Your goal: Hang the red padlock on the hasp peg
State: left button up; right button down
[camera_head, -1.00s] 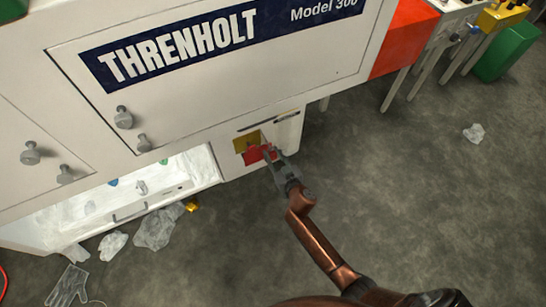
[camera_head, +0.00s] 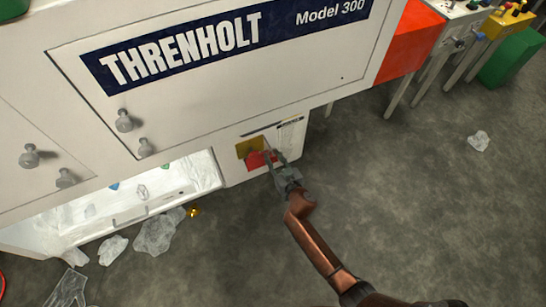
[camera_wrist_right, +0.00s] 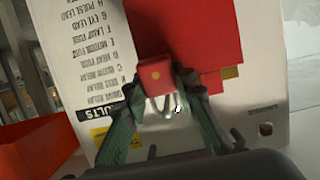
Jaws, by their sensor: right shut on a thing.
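My right gripper (camera_head: 270,160) is at the lower panel of the white machine, beside a yellow plate (camera_head: 243,148) and a red patch (camera_head: 255,161). In the right wrist view, the right gripper (camera_wrist_right: 160,85) is shut on the red padlock (camera_wrist_right: 156,74), a small red block with a yellow dot and silver metal loops below it. A larger red surface (camera_wrist_right: 185,30) stands behind it, with a bit of yellow at its edge. I cannot make out the hasp peg, nor whether the padlock touches it. My left gripper is not in view.
The machine's white panel (camera_wrist_right: 85,55) carries a printed list. Knobs (camera_head: 124,120) stick out from its front. An open lit bay (camera_head: 185,178) lies left of my gripper. Clear plastic scraps (camera_head: 158,232) and a small yellow item (camera_head: 194,211) lie below. Floor to the right is mostly clear.

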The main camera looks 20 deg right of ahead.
jog(key=shift+w+r, duration=0.1)
jog(key=c, duration=1.5)
grip_release()
jog(key=v, duration=1.2)
jog(key=shift+a, duration=0.1)
